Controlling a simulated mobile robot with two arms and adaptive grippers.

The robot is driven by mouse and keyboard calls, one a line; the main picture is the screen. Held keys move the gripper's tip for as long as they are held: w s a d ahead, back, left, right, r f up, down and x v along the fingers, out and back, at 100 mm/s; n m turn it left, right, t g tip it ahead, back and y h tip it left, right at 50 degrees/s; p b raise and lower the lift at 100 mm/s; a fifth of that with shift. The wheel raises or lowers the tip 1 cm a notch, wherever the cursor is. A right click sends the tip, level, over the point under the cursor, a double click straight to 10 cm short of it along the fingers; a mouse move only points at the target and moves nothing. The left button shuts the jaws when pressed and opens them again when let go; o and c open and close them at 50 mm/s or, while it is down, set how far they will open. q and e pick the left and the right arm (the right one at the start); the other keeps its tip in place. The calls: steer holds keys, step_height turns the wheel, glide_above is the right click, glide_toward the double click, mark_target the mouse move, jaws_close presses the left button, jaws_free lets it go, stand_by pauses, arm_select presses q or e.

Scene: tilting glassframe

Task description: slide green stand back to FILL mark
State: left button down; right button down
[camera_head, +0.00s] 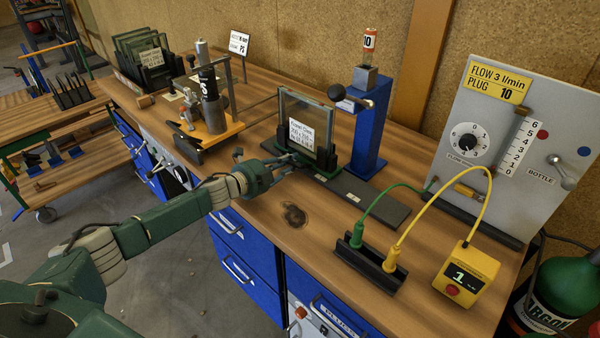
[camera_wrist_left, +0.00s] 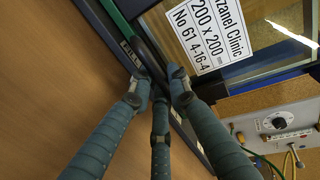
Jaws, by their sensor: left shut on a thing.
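The green stand (camera_head: 331,161) holds a framed glass pane (camera_head: 309,127) upright, with a white printed label on its face. It sits on a dark rail (camera_head: 365,196) on the wooden bench. My left gripper (camera_head: 287,160) reaches in from the left and is shut on the stand's near lower edge. In the left wrist view, the fingers (camera_wrist_left: 161,82) close together at a dark edge below the pane, beside a green strip (camera_wrist_left: 117,18). A small pale label (camera_wrist_left: 130,55) lies there, too small to read surely. My right gripper is out of view.
A blue column (camera_head: 370,130) stands close behind the stand. A clamp fixture (camera_head: 208,105) is to the left. A black holder (camera_head: 368,264) with green and yellow plugs, cables and a yellow meter (camera_head: 466,277) are to the right. The front bench is mostly clear.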

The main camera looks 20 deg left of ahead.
mark_target(280, 153)
arm_select(q)
steer(key=a, duration=0.1)
steer(key=w+a+b, duration=0.1)
steer(key=a, duration=0.1)
steer(key=shift+w+a, duration=0.1)
steer(key=shift+a+r, duration=0.1)
steer(key=shift+r, duration=0.05)
steer(key=shift+a+r, duration=0.1)
steer(key=shift+a, duration=0.05)
steer(key=c, duration=1.7)
jaws_free()
steer(key=shift+w+a, duration=0.1)
